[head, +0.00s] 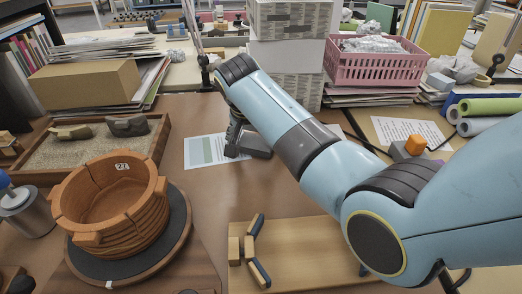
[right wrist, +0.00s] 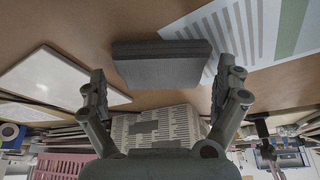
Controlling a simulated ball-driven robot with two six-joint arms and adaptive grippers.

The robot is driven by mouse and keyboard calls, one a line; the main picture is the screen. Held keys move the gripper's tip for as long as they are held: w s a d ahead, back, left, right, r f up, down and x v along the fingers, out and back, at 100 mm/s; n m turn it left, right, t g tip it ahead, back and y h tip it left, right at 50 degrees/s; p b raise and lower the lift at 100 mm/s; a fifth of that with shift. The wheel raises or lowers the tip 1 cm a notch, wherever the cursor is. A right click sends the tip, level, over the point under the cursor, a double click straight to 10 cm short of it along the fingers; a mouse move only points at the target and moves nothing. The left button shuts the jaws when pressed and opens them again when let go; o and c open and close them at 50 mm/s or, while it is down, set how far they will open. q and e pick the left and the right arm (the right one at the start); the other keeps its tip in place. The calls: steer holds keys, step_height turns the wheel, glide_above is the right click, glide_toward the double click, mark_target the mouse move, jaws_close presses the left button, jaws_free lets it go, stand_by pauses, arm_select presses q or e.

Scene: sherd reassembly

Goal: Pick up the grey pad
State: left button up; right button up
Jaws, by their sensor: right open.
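The grey pad (right wrist: 160,64) is a dark flat block lying on the brown table in the right wrist view, ahead of and between my right gripper's fingers. In the head view the pad (head: 259,149) shows partly, beside the gripper. My right gripper (right wrist: 162,82) is open and empty, with one finger toward each side of the pad and no clear contact. In the head view the right gripper (head: 236,142) points down at the table, partly hidden by its own arm. My left gripper is in neither view.
A printed sheet (head: 204,151) lies beside the pad. A clay pot (head: 85,211) stands on a round dark turntable (head: 178,228) at left, near a sand tray (head: 151,151). A wooden board (head: 310,262) with small pieces is in front. Boxes and a pink basket (head: 372,68) stand behind.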

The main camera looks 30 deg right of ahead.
steer(key=shift+a, duration=0.15)
steer(key=c, duration=0.9)
